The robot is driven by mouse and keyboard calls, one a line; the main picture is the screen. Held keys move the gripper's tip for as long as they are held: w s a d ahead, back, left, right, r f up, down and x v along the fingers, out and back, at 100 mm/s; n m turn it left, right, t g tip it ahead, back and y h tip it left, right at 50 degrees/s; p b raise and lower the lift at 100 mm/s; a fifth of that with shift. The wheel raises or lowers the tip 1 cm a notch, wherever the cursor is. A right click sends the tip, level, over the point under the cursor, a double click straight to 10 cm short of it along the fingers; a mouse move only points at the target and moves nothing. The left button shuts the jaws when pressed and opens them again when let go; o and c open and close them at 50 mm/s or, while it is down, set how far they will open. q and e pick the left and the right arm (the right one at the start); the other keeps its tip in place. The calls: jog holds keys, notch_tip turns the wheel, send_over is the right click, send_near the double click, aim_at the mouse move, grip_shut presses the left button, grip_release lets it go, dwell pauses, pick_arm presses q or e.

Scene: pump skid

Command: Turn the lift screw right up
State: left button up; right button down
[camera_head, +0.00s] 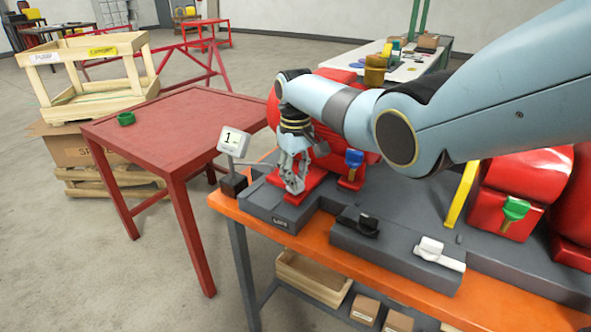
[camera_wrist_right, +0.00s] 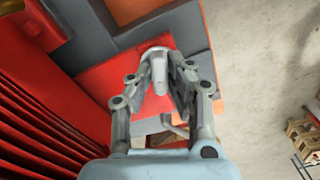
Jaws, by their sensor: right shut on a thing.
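My right gripper (camera_head: 294,185) points down at the red foot at the near left end of the pump skid. In the right wrist view my right gripper (camera_wrist_right: 160,75) is shut on a pale grey knob, the lift screw (camera_wrist_right: 158,70), which stands on a red pad (camera_wrist_right: 115,80). The fingers largely hide the screw in the head view. A small display (camera_head: 233,141) reading "1" stands on a dark block just left of the gripper. My left gripper is in neither view.
A blue-handled valve (camera_head: 354,159) stands close right of the gripper. Black (camera_head: 359,225) and white (camera_head: 440,253) handles sit along the skid's front.

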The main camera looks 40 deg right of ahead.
jog(key=m+p, duration=0.2)
jog(key=m, duration=0.3)
jog(key=shift+r+m, duration=0.1)
jog(key=shift+m, duration=0.2)
jog(key=m+p, duration=0.1)
jog(key=m, duration=0.4)
jog(key=shift+w, duration=0.1)
jog(key=m, duration=0.5)
jog(key=shift+p, duration=0.35)
jog(key=shift+m, duration=1.9)
jog(key=c, duration=1.3)
grip_release()
